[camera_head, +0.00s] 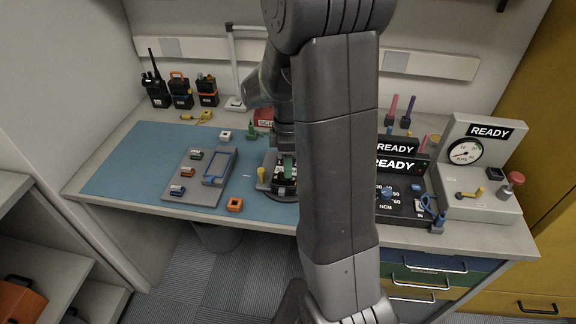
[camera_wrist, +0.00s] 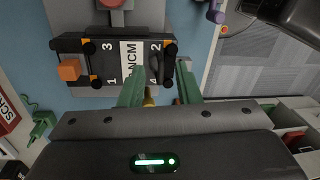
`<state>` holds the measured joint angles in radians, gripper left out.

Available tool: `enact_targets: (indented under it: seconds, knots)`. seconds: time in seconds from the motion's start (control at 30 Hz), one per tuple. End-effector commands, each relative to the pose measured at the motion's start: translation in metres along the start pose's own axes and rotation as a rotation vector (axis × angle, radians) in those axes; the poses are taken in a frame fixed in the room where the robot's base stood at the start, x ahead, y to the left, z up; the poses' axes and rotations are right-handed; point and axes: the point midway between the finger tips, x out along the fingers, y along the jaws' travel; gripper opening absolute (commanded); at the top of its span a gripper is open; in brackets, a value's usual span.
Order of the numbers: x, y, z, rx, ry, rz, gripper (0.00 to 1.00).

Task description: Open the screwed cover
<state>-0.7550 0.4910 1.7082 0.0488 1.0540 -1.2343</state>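In the wrist view a black unit with a flat cover (camera_wrist: 108,62) shows corners numbered 1 to 4, a dark round screw head near each, and a white NCM label. My gripper (camera_wrist: 160,76) is open, its green fingers apart near the corner marked 4, with nothing visibly clamped. A small yellow piece (camera_wrist: 150,94) shows low between the fingers, partly hidden. In the head view the unit (camera_head: 284,188) is on the blue mat under my gripper, largely hidden by my arm. Whether a finger touches the cover, I cannot tell.
A grey tray (camera_head: 222,192) with small coloured parts lies left of the unit, with an orange block (camera_head: 235,205) near it. Radios (camera_head: 180,92) stand at the back left. A READY console (camera_head: 402,190) and gauge box (camera_head: 478,165) stand right. The mat's left side (camera_head: 125,165) is clear.

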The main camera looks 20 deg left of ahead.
Motion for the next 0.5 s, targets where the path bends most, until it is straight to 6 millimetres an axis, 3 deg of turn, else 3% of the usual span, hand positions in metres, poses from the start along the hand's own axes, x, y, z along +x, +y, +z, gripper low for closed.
enact_targets:
  seconds: [0.13,0.4,0.43,0.5]
  knots:
    - [0.0097,-0.0005,0.0001,0.000,-0.001,-0.002,0.30]
    - [0.0109,-0.0004,0.0002,0.000,0.000,-0.001,0.30]
    - [0.0109,-0.0004,0.0002,0.000,0.000,0.000,0.28]
    - [0.0108,-0.0004,0.0002,0.000,0.000,0.000,0.14]
